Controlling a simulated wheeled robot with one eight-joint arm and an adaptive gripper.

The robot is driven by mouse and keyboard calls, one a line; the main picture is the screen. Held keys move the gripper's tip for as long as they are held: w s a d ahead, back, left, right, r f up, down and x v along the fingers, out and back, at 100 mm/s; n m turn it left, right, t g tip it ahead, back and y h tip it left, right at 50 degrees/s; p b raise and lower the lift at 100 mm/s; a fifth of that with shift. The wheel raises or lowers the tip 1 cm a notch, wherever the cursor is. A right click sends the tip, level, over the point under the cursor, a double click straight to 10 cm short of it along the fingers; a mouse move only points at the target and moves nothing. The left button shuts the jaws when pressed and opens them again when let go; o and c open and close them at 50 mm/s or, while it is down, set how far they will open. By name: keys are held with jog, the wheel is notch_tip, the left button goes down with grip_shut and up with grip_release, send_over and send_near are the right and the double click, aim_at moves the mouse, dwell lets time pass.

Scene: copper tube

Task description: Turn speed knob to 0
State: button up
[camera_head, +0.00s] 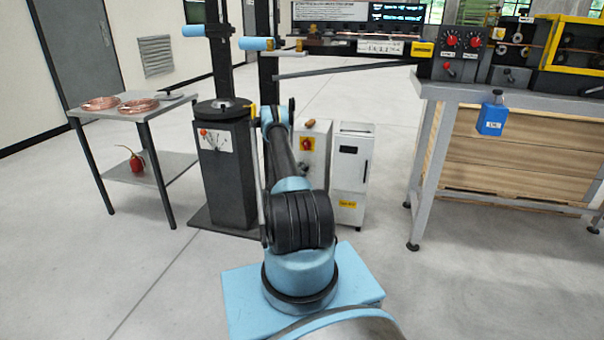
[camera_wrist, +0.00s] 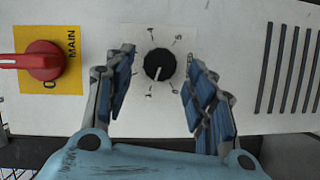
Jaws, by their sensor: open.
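The speed knob (camera_wrist: 160,64) is a round black knob on a white panel in the wrist view, with small dial marks printed around it. In the head view, my arm reaches toward a white cabinet (camera_head: 318,150) with a red switch on a yellow plate. My gripper and the knob cannot be made out there.
A red MAIN switch (camera_wrist: 40,60) on a yellow plate is left of my fingers, and vent slots (camera_wrist: 290,70) are to the right. A black machine column (camera_head: 228,170) stands left of my arm, a white box (camera_head: 351,165) right. A workbench (camera_head: 500,95) is further right.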

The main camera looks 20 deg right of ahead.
jog(key=shift+v, duration=2.9)
